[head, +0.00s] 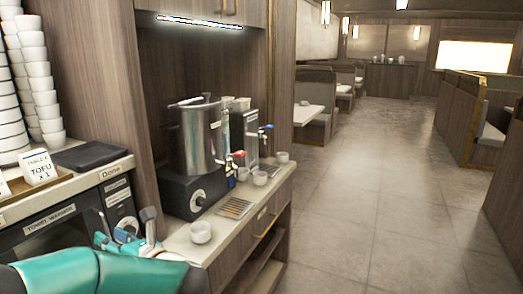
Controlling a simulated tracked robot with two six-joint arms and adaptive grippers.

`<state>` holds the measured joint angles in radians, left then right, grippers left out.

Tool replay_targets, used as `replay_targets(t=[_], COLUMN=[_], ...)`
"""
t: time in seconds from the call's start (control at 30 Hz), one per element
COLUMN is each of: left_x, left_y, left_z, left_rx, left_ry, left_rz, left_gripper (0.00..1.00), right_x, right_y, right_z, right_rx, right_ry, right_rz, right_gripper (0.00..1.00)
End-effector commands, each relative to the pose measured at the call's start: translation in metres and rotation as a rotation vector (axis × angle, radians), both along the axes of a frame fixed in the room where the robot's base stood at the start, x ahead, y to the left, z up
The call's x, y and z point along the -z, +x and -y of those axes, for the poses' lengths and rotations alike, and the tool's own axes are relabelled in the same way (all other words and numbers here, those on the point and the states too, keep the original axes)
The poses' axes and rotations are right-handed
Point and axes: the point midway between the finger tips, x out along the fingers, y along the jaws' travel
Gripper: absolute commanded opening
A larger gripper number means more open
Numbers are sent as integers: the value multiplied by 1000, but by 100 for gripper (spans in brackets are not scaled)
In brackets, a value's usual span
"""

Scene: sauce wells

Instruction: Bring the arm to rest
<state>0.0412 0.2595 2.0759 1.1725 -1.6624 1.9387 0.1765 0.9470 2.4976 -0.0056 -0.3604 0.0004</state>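My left arm comes in from the lower left with a teal sleeve-like link, and my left gripper (128,226) is at its end. The gripper's grey and teal fingers point up and stand apart, with nothing seen between them. It is in front of the towel warmer (48,218), left of a small white cup (201,232) on the counter (185,240). My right gripper is not in view.
Stacked bowls (40,80) rise at the left. The floor (370,200) to the right is clear.

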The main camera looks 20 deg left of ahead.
Motion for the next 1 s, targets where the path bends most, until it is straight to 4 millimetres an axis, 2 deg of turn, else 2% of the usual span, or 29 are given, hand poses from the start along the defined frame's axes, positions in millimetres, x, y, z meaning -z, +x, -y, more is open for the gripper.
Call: replay_targets(t=[0.17, 0.27, 0.37, 0.43, 0.53, 0.67, 0.73, 0.8, 0.87, 0.9, 0.97, 1.0], left_x=[41, 73, 119, 160, 224, 302, 341, 375, 401, 415, 431, 440], left_y=[40, 64, 88, 102, 108, 90, 69, 41, 13, -8, -38, -58], left_z=[17, 34, 59, 85, 128, 187, 219, 250, 274, 289, 308, 319], left_rx=[191, 327, 505, 667, 919, 1264, 1460, 1665, 1845, 1963, 2129, -2181], left_ry=[32, 66, 121, 182, 297, 492, 617, 761, 897, 994, 1140, -1206], left_rz=[-277, -470, -712, -918, -1211, -1535, -1677, -1791, -1859, -1887, -1902, 1855], left_gripper=[37, 37, 37, 37, 37, 37, 37, 37, 37, 37, 37, 37], right_x=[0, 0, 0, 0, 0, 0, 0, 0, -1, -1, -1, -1], right_y=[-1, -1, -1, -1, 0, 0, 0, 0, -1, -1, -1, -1], right_z=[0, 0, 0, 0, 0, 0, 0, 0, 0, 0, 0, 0], right_rx=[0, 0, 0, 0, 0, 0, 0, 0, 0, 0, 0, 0], right_ry=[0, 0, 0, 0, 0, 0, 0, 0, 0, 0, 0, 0], right_rz=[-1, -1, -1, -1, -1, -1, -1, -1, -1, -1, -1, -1], right_gripper=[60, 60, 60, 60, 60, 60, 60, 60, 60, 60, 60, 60])
